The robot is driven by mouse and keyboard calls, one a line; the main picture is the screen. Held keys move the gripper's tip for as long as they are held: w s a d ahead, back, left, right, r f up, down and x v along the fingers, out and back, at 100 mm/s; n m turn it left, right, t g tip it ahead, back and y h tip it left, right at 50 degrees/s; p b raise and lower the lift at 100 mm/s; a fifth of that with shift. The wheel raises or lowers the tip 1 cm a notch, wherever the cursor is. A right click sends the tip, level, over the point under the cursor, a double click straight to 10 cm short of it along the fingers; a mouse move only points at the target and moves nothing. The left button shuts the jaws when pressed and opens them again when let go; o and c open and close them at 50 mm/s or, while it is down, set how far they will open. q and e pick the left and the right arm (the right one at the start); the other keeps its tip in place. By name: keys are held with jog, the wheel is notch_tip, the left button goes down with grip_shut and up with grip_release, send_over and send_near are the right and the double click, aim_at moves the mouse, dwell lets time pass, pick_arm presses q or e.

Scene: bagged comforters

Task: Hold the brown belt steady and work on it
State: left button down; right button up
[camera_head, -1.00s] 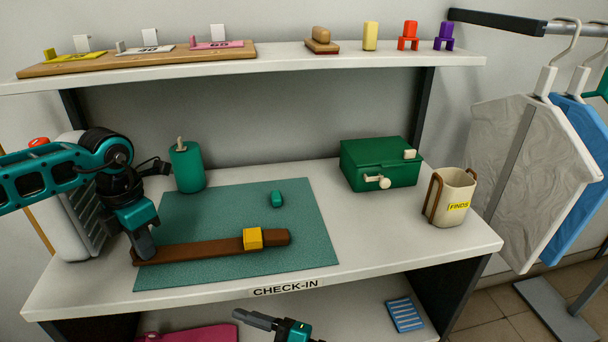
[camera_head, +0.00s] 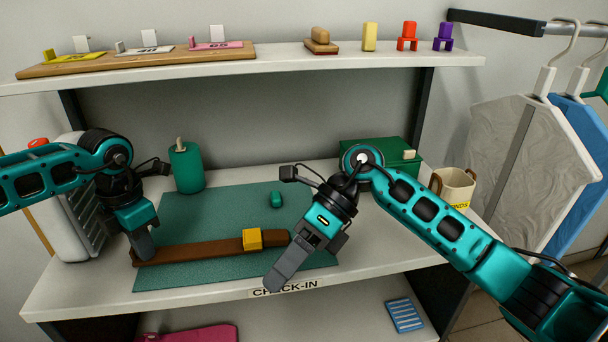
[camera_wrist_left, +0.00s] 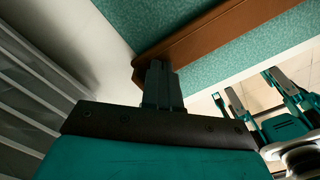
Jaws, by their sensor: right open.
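The brown belt (camera_head: 200,250) lies lengthwise across the near part of the teal mat (camera_head: 190,215). A yellow block (camera_head: 252,239) sits on the belt near its right end. My left gripper (camera_head: 146,250) is shut on the belt's left end; its fingers also meet the belt (camera_wrist_left: 205,35) in the left wrist view (camera_wrist_left: 160,85). My right gripper (camera_head: 275,282) points down at the table's front edge, right of the yellow block and apart from the belt. It is open and empty, and shows in the left wrist view too. Its arm hides part of the mat.
A small teal piece (camera_head: 277,200) lies on the mat. A shelf (camera_head: 280,68) runs above; garments (camera_head: 530,170) hang at right.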

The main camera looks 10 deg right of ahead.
aim_at(277, 234)
jog(key=w+d+r+n+t+h, duration=0.2)
jog(key=w+d+r+n, duration=0.15)
jog(key=w, duration=0.25)
jog(key=w+d+r+n+t+h, duration=0.2)
jog(key=w+r+t+h, duration=0.15)
jog(key=w, duration=0.25)
jog(key=shift+g+y, duration=0.35)
jog(key=x, duration=1.1)
jog(key=shift+w+a+f, duration=0.15)
jog(key=shift+a+f, duration=0.05)
jog(key=shift+f, duration=0.05)
grip_shut()
